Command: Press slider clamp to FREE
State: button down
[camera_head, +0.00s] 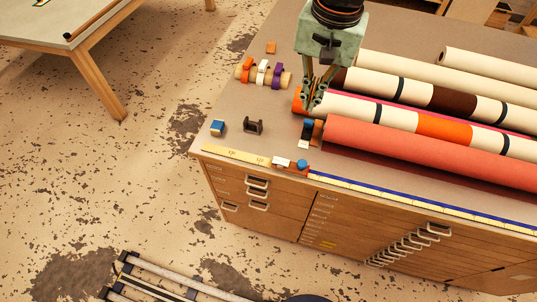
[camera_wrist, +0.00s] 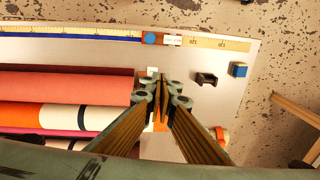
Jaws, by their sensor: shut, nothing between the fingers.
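A slider on the yellow rule along the table's front edge has a white block (camera_head: 281,163) and a round blue knob (camera_head: 302,164) on a red-orange base. In the wrist view the blue knob (camera_wrist: 151,38) and white block (camera_wrist: 173,40) show beyond my fingertips. I cannot read any FREE mark. My gripper (camera_head: 309,106) is shut and empty, pointing down over the left ends of the rolls, behind the slider and apart from it. Its fingertips (camera_wrist: 161,78) meet in the wrist view.
Rolls, including a salmon one (camera_head: 420,155), fill the table's right side. A dark bracket (camera_head: 254,127) and a blue block (camera_head: 217,127) stand at left. A holder with coloured rings (camera_head: 263,73) lies farther back. The tabletop between them is clear.

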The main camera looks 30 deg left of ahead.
jog(key=h, duration=0.1)
send_over(281, 162)
jog(key=a, duration=0.3)
jog(key=shift+n, duration=0.4)
notch_tip(281, 162, down, 6)
jog(key=shift+r, duration=0.1)
jog(key=shift+d+f, duration=0.1)
jog(key=shift+f, duration=6.9)
jog(key=shift+f, duration=0.2)
jog(key=shift+f+b, duration=0.4)
jog(key=shift+b, duration=0.2)
jog(key=shift+r, duration=0.1)
jog(key=shift+r+p, duration=0.3)
jog(key=shift+r, duration=0.05)
jog(key=shift+r, duration=0.4)
